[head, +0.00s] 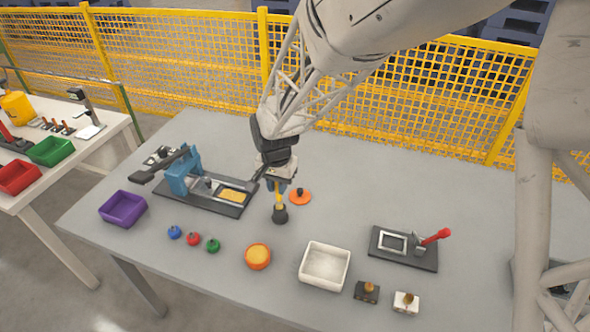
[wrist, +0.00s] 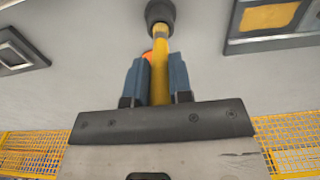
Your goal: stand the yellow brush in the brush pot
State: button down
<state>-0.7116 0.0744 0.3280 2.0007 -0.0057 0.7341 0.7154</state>
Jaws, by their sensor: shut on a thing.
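The yellow brush (head: 278,198) is held upright between the blue fingers of my gripper (head: 279,186). In the wrist view the yellow brush (wrist: 160,70) runs away from between the fingertips (wrist: 157,64), with a grey band near its far end. The small dark brush pot (head: 280,215) stands on the table directly below my gripper. It also shows at the top of the wrist view (wrist: 160,11). The brush's lower end meets the pot's mouth in both views. How deep it sits inside is hidden.
An orange disc with a dark knob (head: 300,197) lies close behind the pot. A blue press on a dark base (head: 205,195) stands to the left. An orange round dish (head: 257,256) and a white tray (head: 325,266) are in front. The table's right rear is clear.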

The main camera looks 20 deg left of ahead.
aim_at(278, 201)
jog(key=shift+f, duration=1.9)
jog(key=shift+f, duration=0.15)
jog(key=c, duration=1)
grip_release()
notch_tip(278, 201, up, 12)
jog(key=shift+r, duration=0.2)
